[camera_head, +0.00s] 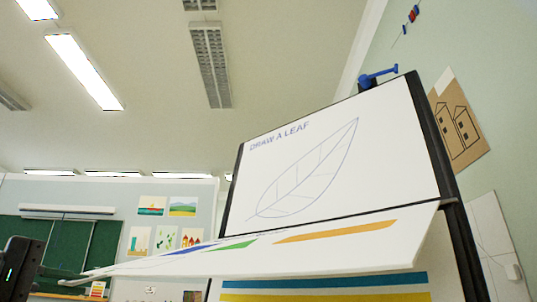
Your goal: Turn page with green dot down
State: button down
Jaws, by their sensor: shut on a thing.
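A flip chart (432,145) stands at the right, tilted in view. Its upright page shows "DRAW A LEAF" and a blue leaf outline (305,180). Another page (300,257), white with blue, green and orange stripes, sticks out from the chart at a shallow, nearly edge-on angle, reaching toward the lower left. My gripper (82,275) is at the lower left, shut on this page's far left end. I cannot see a green dot; only a green stripe (232,245) shows on the page.
Below the raised page, another sheet with blue and yellow bands (330,290) shows. A blue clamp (378,76) sits on the chart's top edge. A green chalkboard (55,250) and pinned pictures are on the far wall. A house drawing (462,128) hangs at the right.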

dwell(0.3)
jog(key=w+d+f, duration=0.2)
jog(key=w+f, duration=0.1)
jog(key=f, duration=0.5)
jog(key=shift+d+f, duration=0.2)
jog(key=shift+f, duration=0.1)
dwell(0.3)
jog(key=shift+w+f, duration=0.1)
jog(key=w+d+f, duration=0.3)
jog(key=w+f, duration=0.1)
jog(key=f, duration=0.3)
jog(key=shift+w+d+f, duration=0.15)
jog(key=shift+f, duration=0.05)
dwell(0.4)
jog(key=w+d+f, duration=0.4)
jog(key=w+f, duration=0.1)
jog(key=f, duration=0.1)
jog(key=shift+w+d, duration=0.2)
jog(key=shift+w, duration=0.1)
dwell(0.6)
